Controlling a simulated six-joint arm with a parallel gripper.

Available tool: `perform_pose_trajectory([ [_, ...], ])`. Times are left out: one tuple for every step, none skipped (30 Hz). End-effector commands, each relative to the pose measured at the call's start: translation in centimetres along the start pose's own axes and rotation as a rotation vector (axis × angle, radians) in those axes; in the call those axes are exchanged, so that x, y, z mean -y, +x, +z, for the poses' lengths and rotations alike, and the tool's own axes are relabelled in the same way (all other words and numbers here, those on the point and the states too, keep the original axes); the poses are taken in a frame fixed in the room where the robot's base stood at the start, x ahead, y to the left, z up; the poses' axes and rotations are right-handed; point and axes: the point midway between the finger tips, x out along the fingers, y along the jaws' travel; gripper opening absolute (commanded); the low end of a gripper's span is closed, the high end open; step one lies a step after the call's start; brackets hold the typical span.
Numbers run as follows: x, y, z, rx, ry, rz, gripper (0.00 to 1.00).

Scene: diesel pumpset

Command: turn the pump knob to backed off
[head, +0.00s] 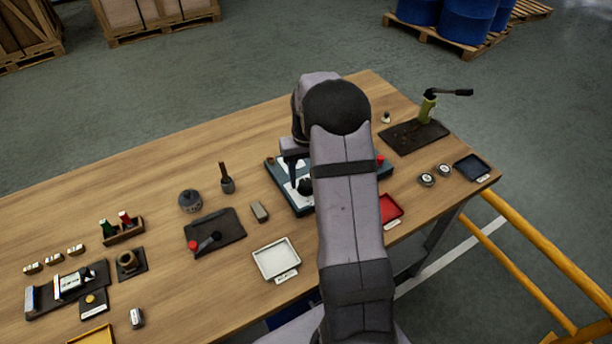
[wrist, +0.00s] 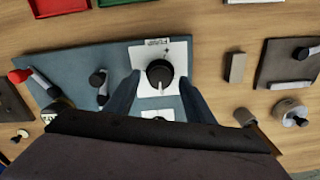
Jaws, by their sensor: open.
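The pump knob (wrist: 159,73) is a round black knob on a white plate (wrist: 148,54) with a printed label at one edge. The plate is on a blue-grey panel (wrist: 75,62). In the wrist view my gripper (wrist: 159,84) is open, with one finger on each side of the knob and a visible gap to each. I cannot tell its height over the knob. In the head view my gripper (head: 292,166) is over the blue panel (head: 283,189), and my arm hides much of the panel.
A red-handled lever (wrist: 20,76) and a black-knobbed lever (wrist: 98,80) stand on the panel. A grey-brown block (wrist: 235,67) lies beside it. A red tray (head: 391,208) and a white tray (head: 277,260) are near the table's front edge. Bare wood lies toward the back left.

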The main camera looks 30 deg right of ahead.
Motion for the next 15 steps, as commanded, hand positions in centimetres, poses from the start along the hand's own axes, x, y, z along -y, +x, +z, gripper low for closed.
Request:
perform_pose_trajectory([
  [0.0, 0.0, 0.0, 0.001, 0.000, 0.000, 0.49],
  [0.0, 0.0, 0.1, 0.002, 0.000, 0.000, 0.49],
  [0.0, -0.1, 0.1, 0.002, 0.000, 0.000, 0.49],
  [0.0, -0.1, 0.0, 0.001, 0.000, 0.000, 0.49],
  [0.0, -0.3, 0.0, 0.001, 0.000, 0.000, 0.49],
  [0.0, -0.6, 0.0, 0.000, 0.000, 0.000, 0.49],
  [0.0, -0.8, 0.0, -0.001, 0.000, 0.000, 0.49],
  [0.0, -1.1, 0.0, -0.001, 0.000, 0.000, 0.49],
  [0.0, -1.5, 0.0, -0.001, 0.000, 0.000, 0.49],
  [0.0, -1.9, 0.0, -0.003, 0.000, 0.000, 0.49],
  [0.0, -2.3, 0.0, -0.003, 0.000, 0.000, 0.49],
  [0.0, -2.8, -0.1, -0.003, 0.000, 0.000, 0.49],
  [0.0, -3.3, -0.1, -0.004, 0.000, 0.001, 0.49],
  [0.0, -3.7, -0.1, -0.004, 0.000, 0.001, 0.49],
  [0.0, -4.3, -0.1, -0.003, 0.000, 0.000, 0.49],
])
